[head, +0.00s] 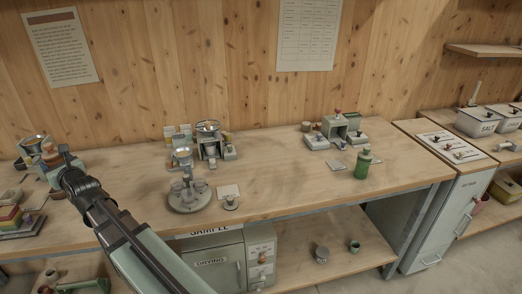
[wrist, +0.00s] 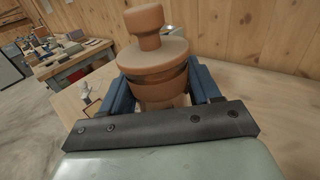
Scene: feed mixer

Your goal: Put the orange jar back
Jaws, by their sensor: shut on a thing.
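The orange jar (wrist: 158,62) is terracotta coloured, with a wide lid and a thick knob. It stands between the two blue fingers of my gripper (wrist: 165,92), which are shut on it. In the head view the jar (head: 51,152) shows small at the far left, above the left end of the bench. My gripper (head: 57,163) is there too, with my arm reaching in from the bottom. The jar looks upright in the head view. Its lower part is hidden by the gripper in both views, so I cannot tell whether it touches anything below.
A metal funnel (head: 33,141) is close behind the jar. Stacked coloured trays (head: 12,219) lie nearer at the left. The bench between these two is mostly clear.

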